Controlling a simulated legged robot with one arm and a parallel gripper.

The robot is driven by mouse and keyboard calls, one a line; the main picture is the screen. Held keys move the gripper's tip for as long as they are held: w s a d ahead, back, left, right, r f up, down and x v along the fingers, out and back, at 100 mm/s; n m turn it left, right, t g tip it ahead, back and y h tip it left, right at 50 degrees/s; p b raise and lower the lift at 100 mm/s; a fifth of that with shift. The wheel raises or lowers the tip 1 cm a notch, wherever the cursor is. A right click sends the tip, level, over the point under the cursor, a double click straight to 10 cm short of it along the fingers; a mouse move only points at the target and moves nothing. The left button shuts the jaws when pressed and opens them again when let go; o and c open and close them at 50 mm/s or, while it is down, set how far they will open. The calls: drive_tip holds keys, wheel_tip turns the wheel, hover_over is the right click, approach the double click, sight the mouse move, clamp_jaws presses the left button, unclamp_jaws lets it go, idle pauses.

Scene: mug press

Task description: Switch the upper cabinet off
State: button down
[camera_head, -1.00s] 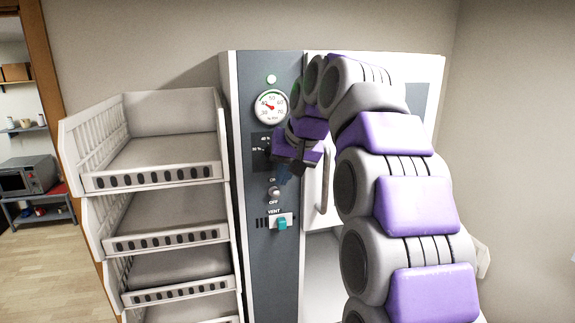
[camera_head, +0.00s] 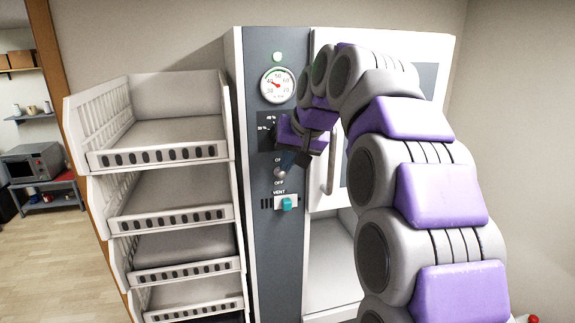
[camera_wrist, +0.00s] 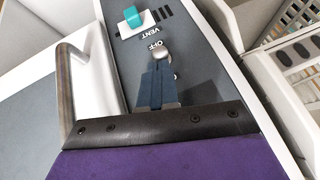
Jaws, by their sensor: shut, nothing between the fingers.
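The upper cabinet (camera_head: 260,230) has a dark control panel with an ON/OFF toggle switch (camera_head: 280,173), ON above and OFF below. The wrist view shows the switch's metal lever (camera_wrist: 162,54) beside the OFF label. I cannot tell surely which way the lever leans. In the wrist view the fingertips (camera_wrist: 158,66) are right at the lever, partly covering the ON label; contact is unclear.
A VENT slider with a teal knob (camera_head: 286,204) lies just below the switch. The cabinet door handle (camera_head: 330,165) stands close to the right of my gripper. White stacked bins (camera_head: 158,155) fill the left side. A grey microwave (camera_head: 30,165) stands far left.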

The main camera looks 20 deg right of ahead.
drive_tip(key=f+t+b, duration=0.1)
drive_tip(key=b, duration=0.3)
drive_tip(key=s+f+t+b, duration=0.1)
drive_tip(key=t+b, duration=0.1)
drive_tip(key=b, duration=0.2)
drive_tip(key=shift+s+f+t, duration=0.2)
drive_tip(key=shift+s+t, duration=0.05)
drive_tip(key=shift+t, duration=0.05)
drive_tip(key=shift+w+r+p, duration=0.2)
drive_tip(key=shift+r+p, duration=0.2)
drive_tip(key=shift+p, duration=0.15)
drive_tip(key=shift+r+p, duration=0.45)
drive_tip(key=shift+r, duration=0.35)
drive_tip(key=shift+s+r, duration=0.1)
drive_tip(key=shift+s, duration=0.1)
drive_tip(key=s+d+r, duration=0.2)
drive_tip(key=s+r, duration=0.2)
drive_tip(key=s, duration=0.4)
drive_tip(key=shift+s, duration=0.25)
